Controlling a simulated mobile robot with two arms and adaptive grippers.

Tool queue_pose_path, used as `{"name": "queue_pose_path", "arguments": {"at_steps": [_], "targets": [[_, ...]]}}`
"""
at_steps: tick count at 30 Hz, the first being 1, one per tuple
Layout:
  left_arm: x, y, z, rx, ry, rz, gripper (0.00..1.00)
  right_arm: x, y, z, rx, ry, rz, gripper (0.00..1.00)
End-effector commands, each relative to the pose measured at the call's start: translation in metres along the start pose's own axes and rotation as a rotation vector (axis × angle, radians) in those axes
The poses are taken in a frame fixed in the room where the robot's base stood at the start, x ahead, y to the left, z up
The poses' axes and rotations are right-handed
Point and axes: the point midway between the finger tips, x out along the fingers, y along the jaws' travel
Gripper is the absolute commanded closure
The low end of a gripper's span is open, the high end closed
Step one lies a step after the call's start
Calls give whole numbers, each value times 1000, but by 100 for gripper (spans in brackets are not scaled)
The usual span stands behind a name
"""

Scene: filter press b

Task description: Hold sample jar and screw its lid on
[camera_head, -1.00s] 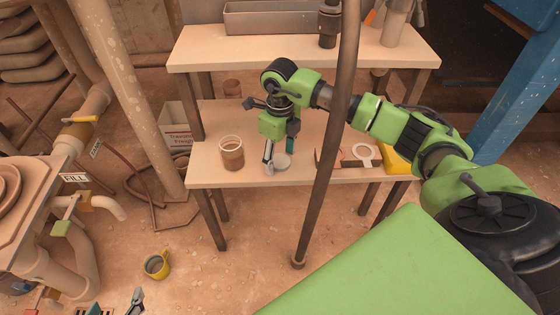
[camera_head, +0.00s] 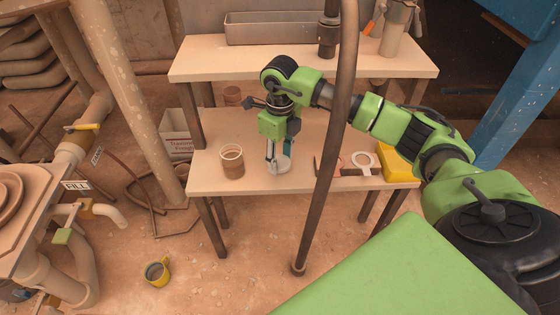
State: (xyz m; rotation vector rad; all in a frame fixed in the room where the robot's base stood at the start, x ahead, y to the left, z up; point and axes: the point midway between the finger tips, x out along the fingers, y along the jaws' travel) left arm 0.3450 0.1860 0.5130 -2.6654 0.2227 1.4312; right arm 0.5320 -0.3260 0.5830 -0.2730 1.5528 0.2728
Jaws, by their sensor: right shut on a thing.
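The sample jar (camera_head: 232,163) stands open and upright on the lower bench, with a pale rim and brown contents. The lid, a pale grey disc (camera_head: 283,164), is at my right gripper's fingertips, a short way right of the jar. My right gripper (camera_head: 278,158) points down over the bench and is shut on the lid. Whether the lid still touches the bench is hard to tell. My left gripper is not in view.
A dark upright pipe (camera_head: 331,150) crosses in front of the bench, right of the gripper. A white ring-shaped thing (camera_head: 364,161) and a yellow case (camera_head: 398,164) lie beyond it. A raised shelf (camera_head: 210,72) stands behind. A yellow cup (camera_head: 157,271) is on the floor.

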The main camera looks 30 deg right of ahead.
Motion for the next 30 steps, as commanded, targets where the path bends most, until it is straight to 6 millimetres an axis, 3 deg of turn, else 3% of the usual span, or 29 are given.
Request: {"name": "queue_pose_path", "arguments": {"at_steps": [6, 9, 18, 24, 30], "targets": [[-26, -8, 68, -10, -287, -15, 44, -46, 31, -16, -4, -2, -1, 66], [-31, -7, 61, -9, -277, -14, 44, -69, 53, -26, -8, -1, -1, 66], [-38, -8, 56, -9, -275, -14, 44, -93, 108, -55, -4, 0, 0, 66], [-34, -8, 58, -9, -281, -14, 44, -99, 123, -62, -1, 0, 0, 66], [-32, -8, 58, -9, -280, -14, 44, -100, 125, -64, 1, 1, 0, 66]]}}
